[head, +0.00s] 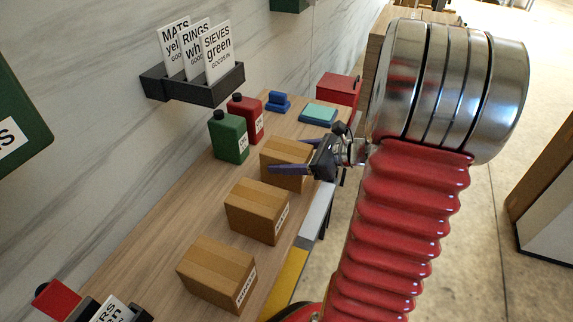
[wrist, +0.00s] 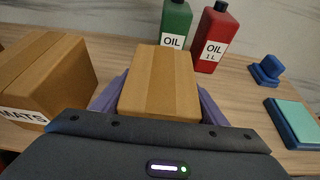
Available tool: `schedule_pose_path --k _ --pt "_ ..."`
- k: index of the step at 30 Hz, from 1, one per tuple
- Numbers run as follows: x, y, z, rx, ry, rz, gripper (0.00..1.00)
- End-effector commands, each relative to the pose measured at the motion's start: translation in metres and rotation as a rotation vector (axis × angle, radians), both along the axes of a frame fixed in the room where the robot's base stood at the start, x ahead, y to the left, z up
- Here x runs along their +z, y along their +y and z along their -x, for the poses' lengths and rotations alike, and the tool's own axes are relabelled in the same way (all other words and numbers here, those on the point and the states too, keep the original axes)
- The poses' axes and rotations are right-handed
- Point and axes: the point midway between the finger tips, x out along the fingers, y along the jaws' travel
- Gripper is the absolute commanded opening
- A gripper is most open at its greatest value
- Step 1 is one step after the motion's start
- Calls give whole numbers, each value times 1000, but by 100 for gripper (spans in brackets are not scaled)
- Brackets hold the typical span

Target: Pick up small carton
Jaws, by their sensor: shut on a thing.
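The small carton (head: 284,151) is a brown taped box, the farthest of three cartons in a row on the wooden bench. In the wrist view it (wrist: 160,82) lies between the two purple fingers of my gripper (wrist: 158,98). In the head view my gripper (head: 292,160) reaches in from the right and is shut on this carton, one finger along its near side. The carton appears to be at bench level; I cannot tell if it is clear of the top. Its far side and base are hidden.
A middle carton (head: 257,211) and a near carton (head: 216,272) stand on the bench (head: 165,212). Green (head: 228,137) and red (head: 246,117) oil bottles stand behind the held carton. A blue block (head: 278,101), a teal-topped pad (head: 319,114) and a red box (head: 340,90) lie beyond.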

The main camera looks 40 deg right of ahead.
Motion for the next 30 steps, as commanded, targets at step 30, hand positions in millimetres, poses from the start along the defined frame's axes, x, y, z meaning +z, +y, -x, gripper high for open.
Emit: schedule_pose_path --k 30 --pt "24 -1 0 0 -4 4 28"
